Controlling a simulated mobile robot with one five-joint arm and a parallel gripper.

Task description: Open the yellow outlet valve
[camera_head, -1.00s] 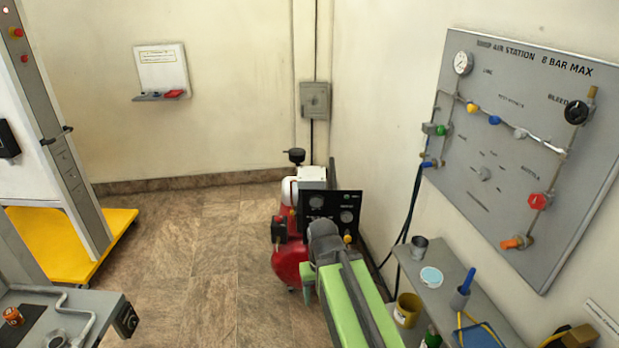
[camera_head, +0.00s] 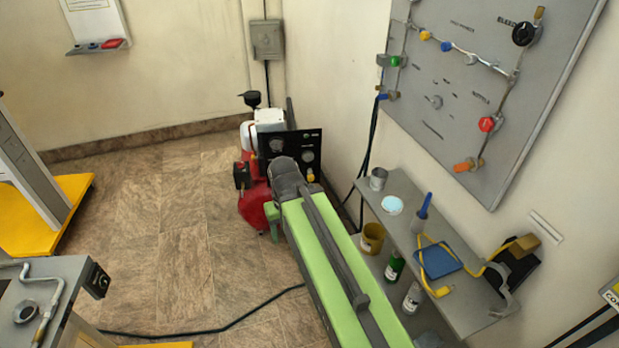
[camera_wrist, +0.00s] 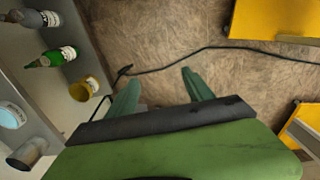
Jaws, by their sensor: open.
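Two yellow knobs show in the head view. One yellow knob (camera_head: 310,174) is small and sits at the lower right of the black panel on the red compressor (camera_head: 256,203). The other yellow knob (camera_head: 424,36) is on the pipework of the grey wall panel. I cannot tell which of them is the outlet valve, nor its setting. My green arm reaches toward the compressor, and its end partly covers the machine. My gripper (camera_wrist: 160,76) is open and empty in the wrist view, its two green fingers apart above the floor. No yellow knob shows between them.
A black cable (camera_head: 235,322) crosses the floor. A grey bench (camera_head: 62,283) stands at left. The floor between is mostly clear.

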